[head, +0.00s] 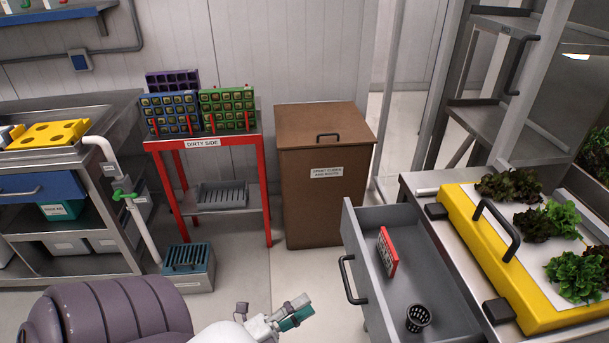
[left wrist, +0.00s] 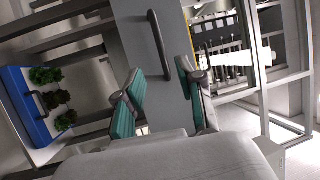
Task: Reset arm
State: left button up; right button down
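My left gripper (head: 300,309) shows at the bottom middle of the head view, over the floor and left of the open drawer. In the left wrist view its two teal-padded fingers (left wrist: 160,72) stand apart with nothing held between them. My right gripper is in neither view.
An open grey drawer (head: 433,279) at right holds a red-framed sign (head: 387,251) and a black net cup (head: 418,318). A yellow tray (head: 545,321) with several lettuces lies on the counter. A brown bin (head: 325,208) and a red-framed rack (head: 269,222) stand behind. Open floor lies between.

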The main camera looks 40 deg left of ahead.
pick_arm(q)
jog(key=s+d+f+n+g+y, duration=0.1)
jog(key=s+f+n+g+y, duration=0.2)
jog(key=f, duration=0.7)
jog(key=s+d+f+n+g, duration=0.1)
jog(key=f+n+g, duration=0.3)
jog(key=f, duration=0.5)
jog(key=s+d+f+n+g+y, duration=0.1)
jog(key=s+f+n+g+y, duration=0.3)
jog(key=f, duration=0.6)
jog(key=s+d+f+n+g+h, duration=0.1)
jog(key=s+d+f+n+g, duration=0.1)
jog(key=s+f, duration=0.4)
jog(key=s+d+f+n+g, duration=0.2)
jog(key=s+f+n+g, duration=0.2)
jog(key=s+f, duration=0.3)
jog(key=s+g, duration=0.1)
jog(key=s, duration=0.4)
jog(key=shift+n+h+p, duration=0.4)
